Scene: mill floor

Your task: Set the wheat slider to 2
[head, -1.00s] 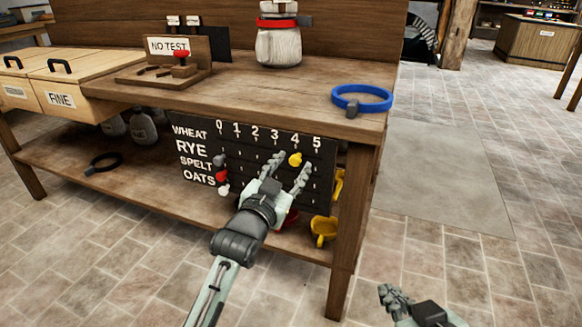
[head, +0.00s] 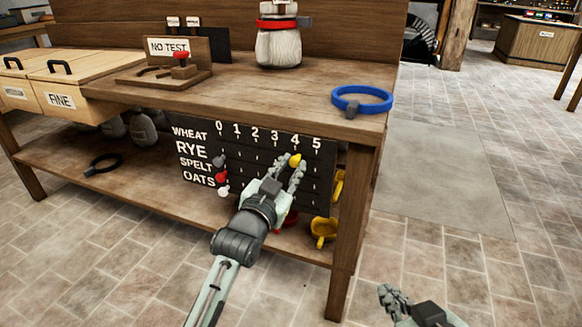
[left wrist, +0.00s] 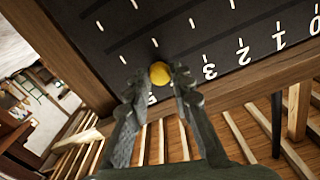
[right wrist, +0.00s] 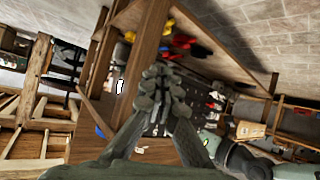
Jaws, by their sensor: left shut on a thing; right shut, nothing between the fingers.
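The slider board (head: 255,150) hangs under the workbench with rows WHEAT, RYE, SPELT and OATS and columns 0 to 5. The yellow wheat knob (head: 295,159) is in the top row, under the 4. It also shows in the left wrist view (left wrist: 160,72). My left gripper (head: 287,165) is shut on this knob, a fingertip on each side. The other knobs, grey (head: 218,160), red (head: 221,177) and white (head: 223,191), stand at 0. My right gripper (head: 388,293) is shut and empty, low at the right, away from the board.
The workbench (head: 235,88) carries a blue ring (head: 362,99), a sack (head: 279,45) and a NO TEST stand (head: 170,60). A yellow scoop (head: 323,231) is beside the bench leg (head: 350,220). The floor at right is open.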

